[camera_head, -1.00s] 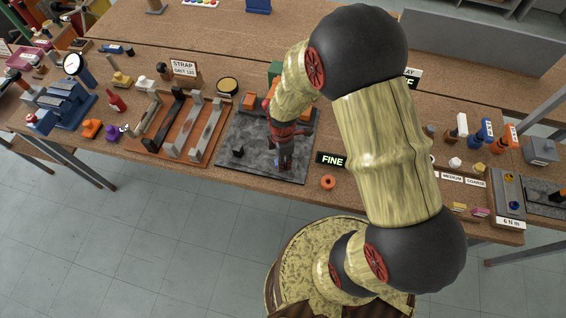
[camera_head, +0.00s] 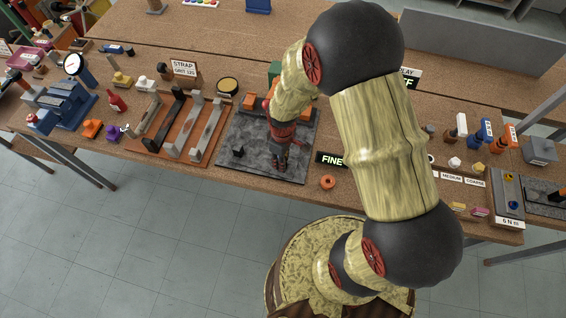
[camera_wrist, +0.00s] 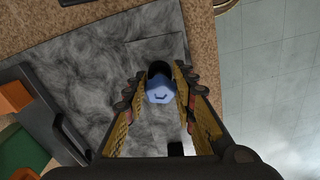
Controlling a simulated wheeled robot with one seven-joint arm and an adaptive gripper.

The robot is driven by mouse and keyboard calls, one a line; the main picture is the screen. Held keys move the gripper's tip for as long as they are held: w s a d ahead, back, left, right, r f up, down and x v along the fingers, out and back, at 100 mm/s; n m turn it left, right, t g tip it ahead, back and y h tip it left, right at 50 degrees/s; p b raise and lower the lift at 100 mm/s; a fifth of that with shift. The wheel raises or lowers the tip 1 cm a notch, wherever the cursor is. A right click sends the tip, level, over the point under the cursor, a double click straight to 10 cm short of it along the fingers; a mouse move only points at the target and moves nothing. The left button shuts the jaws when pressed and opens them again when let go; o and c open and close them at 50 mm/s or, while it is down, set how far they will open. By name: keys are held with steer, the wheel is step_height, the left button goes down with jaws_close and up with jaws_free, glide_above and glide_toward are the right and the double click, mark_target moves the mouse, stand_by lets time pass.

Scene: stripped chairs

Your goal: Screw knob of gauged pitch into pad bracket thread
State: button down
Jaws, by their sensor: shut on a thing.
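My gripper (camera_head: 280,168) is over the dark grey stone plate (camera_head: 225,157), near its front edge. In the wrist view my gripper (camera_wrist: 160,92) is shut on a light blue knob (camera_wrist: 159,93), one finger on each side. A dark round part shows just beyond the knob; I cannot tell whether it belongs to the knob or to a bracket. The knob is not clear in the head view, where the fingers cover it. I cannot make out the bracket thread, nor whether the knob touches it.
An orange ring (camera_head: 327,182) and a FINE sign (camera_head: 331,159) are to the right. The wrist view shows orange and green blocks at left.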

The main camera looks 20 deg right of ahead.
steer(key=m, duration=0.4)
steer(key=shift+s+f, duration=0.2)
steer(key=shift+m, duration=1)
steer(key=c, duration=1.8)
jaws_free()
steer(key=shift+c, duration=0.2)
steer(key=o, duration=0.5)
steer(key=shift+w, duration=0.15)
steer(key=shift+c, duration=0.2)
steer(key=shift+r, duration=0.1)
steer(key=shift+r+p, duration=1.05)
steer(key=shift+r, duration=0.25)
steer(key=shift+f, duration=0.1)
